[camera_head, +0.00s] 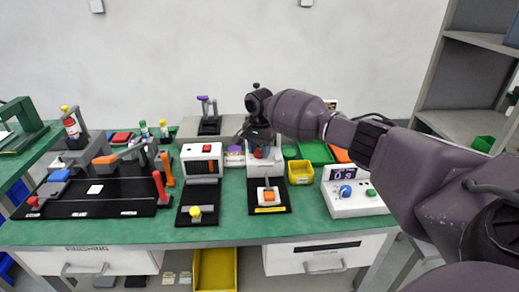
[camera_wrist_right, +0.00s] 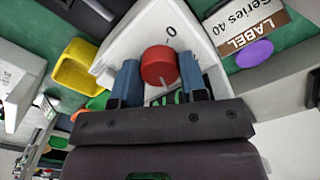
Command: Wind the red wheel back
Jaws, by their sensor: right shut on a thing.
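The red wheel (camera_wrist_right: 158,65) is a round red knob on the sloped face of a white device (camera_wrist_right: 130,40) marked "0". In the head view the red wheel (camera_head: 258,153) is small and partly hidden behind my right gripper. My right gripper (camera_wrist_right: 160,76) has its two blue fingers on either side of the wheel and is shut on it. In the head view my right arm comes in from the right, and the right gripper (camera_head: 262,145) is at the white device at the back of a black base with an orange switch. My left gripper is not in view.
A yellow bin (camera_head: 300,172) stands just right of the device, with a white box with a blue knob (camera_head: 345,193) farther right. A white unit with a red switch (camera_head: 201,160) stands to the left. A black board with several levers (camera_head: 100,200) fills the bench's left.

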